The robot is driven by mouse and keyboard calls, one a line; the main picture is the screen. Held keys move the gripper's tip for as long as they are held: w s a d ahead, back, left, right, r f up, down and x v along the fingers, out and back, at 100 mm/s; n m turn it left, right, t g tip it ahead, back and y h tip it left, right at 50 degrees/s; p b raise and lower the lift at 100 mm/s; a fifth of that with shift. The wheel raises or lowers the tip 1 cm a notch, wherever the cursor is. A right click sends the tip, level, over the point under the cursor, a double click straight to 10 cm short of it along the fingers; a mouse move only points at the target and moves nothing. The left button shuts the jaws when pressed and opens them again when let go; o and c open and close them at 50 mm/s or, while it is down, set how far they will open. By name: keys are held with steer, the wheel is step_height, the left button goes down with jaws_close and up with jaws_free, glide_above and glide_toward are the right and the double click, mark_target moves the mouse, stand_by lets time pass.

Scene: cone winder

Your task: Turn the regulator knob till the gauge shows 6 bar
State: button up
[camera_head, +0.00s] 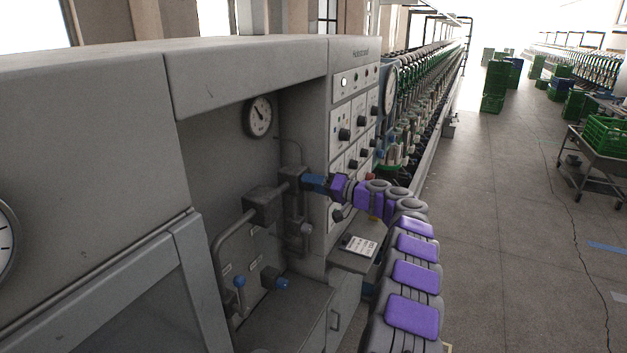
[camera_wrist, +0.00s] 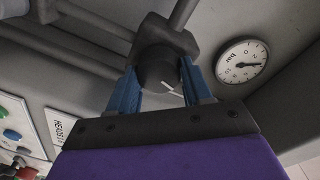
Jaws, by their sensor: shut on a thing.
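The regulator knob (camera_wrist: 158,70) is dark and round with a white pointer line, which points to the lower right in the wrist view. My gripper (camera_wrist: 161,80) has its blue fingers on both sides of the knob and is shut on it. In the head view my gripper (camera_head: 314,182) reaches the regulator body (camera_head: 293,185) and hides the knob. The gauge (camera_wrist: 243,62) is white, marked bar, and appears turned in the wrist view. Its dark needle points right there; the exact value is too small to read. The gauge also shows in the head view (camera_head: 258,116), its needle pointing to the upper left.
Pipes join the regulator inside the grey machine recess. Below are a blue-tipped lever (camera_head: 239,283) and a blue knob (camera_head: 282,284). A control panel (camera_head: 354,125) with several dark knobs stands close to my gripper's right. The aisle floor (camera_head: 490,200) is largely free.

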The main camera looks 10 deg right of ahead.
steer(key=shift+w+d+f+m+g+p, duration=0.1)
steer(key=shift+m+g+p, duration=0.05)
steer(key=shift+m+p, duration=2.05)
steer(key=shift+d+f+m+g+p, duration=0.15)
steer(key=shift+m+p, duration=1.45)
steer(key=shift+m, duration=1.1)
steer(key=shift+a, duration=0.1)
steer(key=o, duration=0.7)
steer(key=shift+w+f, duration=0.1)
steer(key=o, duration=0.3)
steer(key=shift+w, duration=0.15)
steer(key=shift+o, duration=0.2)
steer(key=shift+s+r, duration=0.2)
steer(key=shift+d, duration=0.2)
